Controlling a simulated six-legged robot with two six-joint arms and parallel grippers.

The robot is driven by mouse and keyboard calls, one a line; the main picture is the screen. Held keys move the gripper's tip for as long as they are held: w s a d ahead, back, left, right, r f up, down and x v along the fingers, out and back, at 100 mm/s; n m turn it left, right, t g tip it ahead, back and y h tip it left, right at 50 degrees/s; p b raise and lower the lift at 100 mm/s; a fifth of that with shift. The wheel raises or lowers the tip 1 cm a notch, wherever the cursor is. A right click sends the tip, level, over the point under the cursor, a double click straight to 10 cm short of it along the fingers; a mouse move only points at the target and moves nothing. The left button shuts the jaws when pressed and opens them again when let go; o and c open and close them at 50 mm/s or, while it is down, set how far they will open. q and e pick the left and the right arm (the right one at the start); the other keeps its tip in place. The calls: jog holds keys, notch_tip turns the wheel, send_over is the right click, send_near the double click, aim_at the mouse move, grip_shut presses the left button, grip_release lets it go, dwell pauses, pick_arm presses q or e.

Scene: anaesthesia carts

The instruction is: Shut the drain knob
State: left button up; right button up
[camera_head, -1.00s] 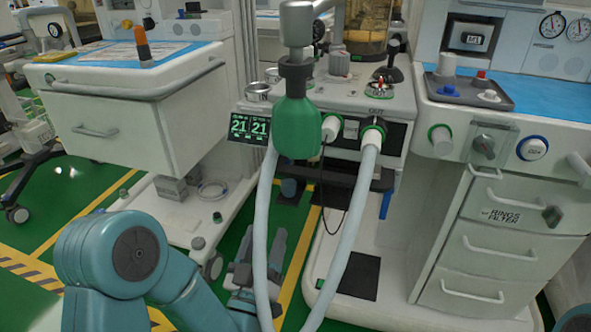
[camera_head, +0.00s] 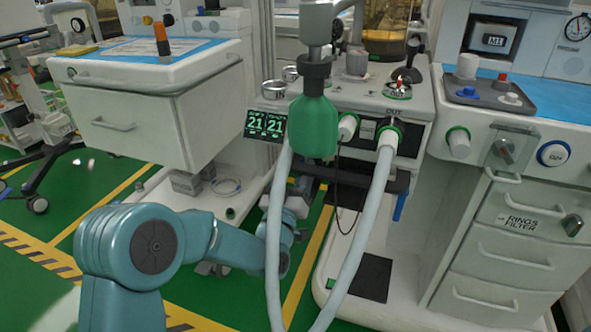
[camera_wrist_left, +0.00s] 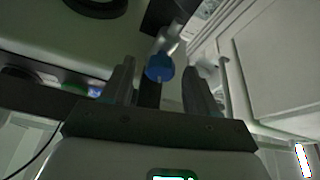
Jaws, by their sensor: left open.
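The drain knob is most likely the round blue knob (camera_wrist_left: 160,68) on a pale metal stem, seen in the left wrist view under the machine. It sits between the two finger ends of my left gripper (camera_wrist_left: 158,78), with a gap on both sides. The fingers are open and hold nothing. In the head view my left gripper (camera_head: 301,190) is partly covered by the hoses, under the middle machine's front. I cannot make out the blue knob there. My right gripper is out of view.
A black shelf (camera_head: 350,174) is just above and right of the gripper. White drawer carts stand left (camera_head: 150,115) and right (camera_head: 500,262).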

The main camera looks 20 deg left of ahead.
pick_arm(q)
jog(key=shift+w, duration=0.2)
jog(key=c, duration=1)
jog(key=m+h, duration=0.2)
jog(key=m, duration=0.1)
jog(key=m+h, duration=0.1)
jog(key=m, duration=0.3)
jog(key=shift+a+r+h, duration=0.1)
jog(key=shift+a+h, duration=0.05)
jog(key=shift+h, duration=0.25)
jog(key=shift+c, duration=0.2)
jog(key=o, duration=1)
jog(key=shift+o, duration=0.2)
jog(key=shift+s, duration=0.1)
